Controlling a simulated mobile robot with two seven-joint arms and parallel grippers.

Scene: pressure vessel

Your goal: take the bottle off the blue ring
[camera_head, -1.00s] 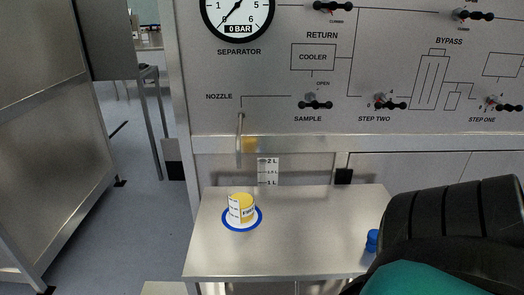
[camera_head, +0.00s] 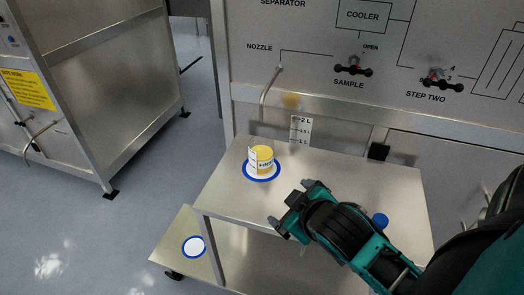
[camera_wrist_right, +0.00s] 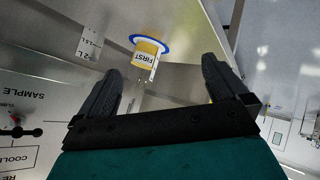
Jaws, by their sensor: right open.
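The bottle (camera_head: 264,155) has yellow contents, a white label reading FIRST and a clear upper part. It stands upright inside the blue ring (camera_head: 262,178) on the metal table. My right gripper (camera_head: 285,211) is open and empty over the table, in front of the bottle and a little to its right, apart from it. In the right wrist view the bottle (camera_wrist_right: 148,54) and the blue ring (camera_wrist_right: 137,38) show beyond and between the two spread fingers. My left gripper is not in view.
A nozzle pipe (camera_head: 266,88) hangs from the panel behind the bottle. A blue cap (camera_head: 380,220) lies on the table beside my right arm. A lower shelf (camera_head: 172,238) at left carries another blue ring with a white centre (camera_head: 194,247).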

